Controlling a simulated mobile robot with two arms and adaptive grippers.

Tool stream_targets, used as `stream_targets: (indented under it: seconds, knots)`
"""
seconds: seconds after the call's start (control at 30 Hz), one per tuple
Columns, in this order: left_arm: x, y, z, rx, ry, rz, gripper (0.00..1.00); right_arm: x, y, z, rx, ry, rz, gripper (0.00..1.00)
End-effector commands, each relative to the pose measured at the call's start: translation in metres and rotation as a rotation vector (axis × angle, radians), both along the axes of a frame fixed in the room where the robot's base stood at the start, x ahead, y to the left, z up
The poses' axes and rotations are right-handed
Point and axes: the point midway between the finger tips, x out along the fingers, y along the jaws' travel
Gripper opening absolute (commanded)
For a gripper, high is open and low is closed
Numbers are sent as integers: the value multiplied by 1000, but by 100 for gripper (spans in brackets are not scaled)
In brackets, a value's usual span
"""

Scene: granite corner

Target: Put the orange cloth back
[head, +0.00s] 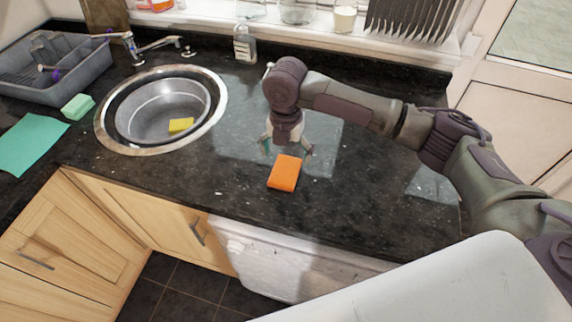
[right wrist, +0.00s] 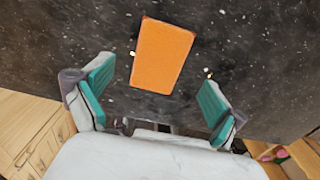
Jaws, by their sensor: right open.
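The orange cloth (head: 285,173) is a small flat folded rectangle on the dark granite counter, right of the sink. My right gripper (head: 287,147) is open and empty, above the counter just behind the cloth in the head view. In the right wrist view the cloth (right wrist: 162,55) lies beyond and between the two open teal-padded fingers (right wrist: 157,100), with no finger touching it. My left gripper is not in view.
The round sink (head: 163,108) holds a yellow sponge (head: 181,125). A green sponge (head: 77,107), teal cloth (head: 30,144) and grey dish rack (head: 55,65) lie left. A soap bottle (head: 245,44) stands behind. The counter around the orange cloth is clear.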

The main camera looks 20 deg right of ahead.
Motion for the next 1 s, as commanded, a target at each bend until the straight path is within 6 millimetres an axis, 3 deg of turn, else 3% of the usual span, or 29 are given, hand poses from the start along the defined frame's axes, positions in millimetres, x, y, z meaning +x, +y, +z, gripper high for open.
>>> stream_targets:
  seconds: [0.2, 0.4, 1.0]
  knots:
    - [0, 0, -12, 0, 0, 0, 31, 1, 0, 44, 1, -3, 0, 95]
    - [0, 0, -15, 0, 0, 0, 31, 0, 0, 66, 1, 1, -1, 95]
    - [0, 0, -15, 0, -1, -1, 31, 0, 0, 70, 0, 2, -1, 95]
